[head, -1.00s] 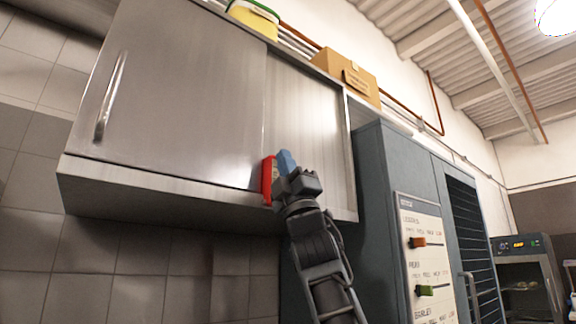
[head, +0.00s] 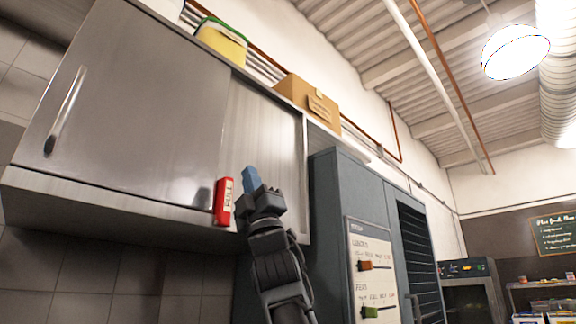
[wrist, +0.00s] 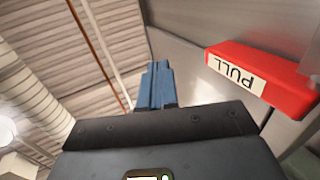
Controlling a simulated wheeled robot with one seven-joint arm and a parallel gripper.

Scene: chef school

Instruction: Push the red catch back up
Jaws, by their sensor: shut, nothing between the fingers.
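The red catch (head: 223,202) has a pale label reading PULL. It sits at the lower edge of the steel wall cabinet (head: 130,110), near where its two sliding doors meet. My gripper (head: 251,178) has blue fingers that are shut and empty. It points up just right of the catch, with a small gap showing between them in the head view. In the wrist view the catch (wrist: 265,80) lies to the right of the shut blue fingers (wrist: 157,82), apart from them. Its right end runs close to the cabinet edge.
A yellow-and-green tub (head: 222,45) and a cardboard box (head: 308,102) stand on top of the cabinet. A tall blue-grey cabinet (head: 335,200) with a slider board (head: 372,270) stands close on the right of my arm. Tiled wall lies below the cabinet.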

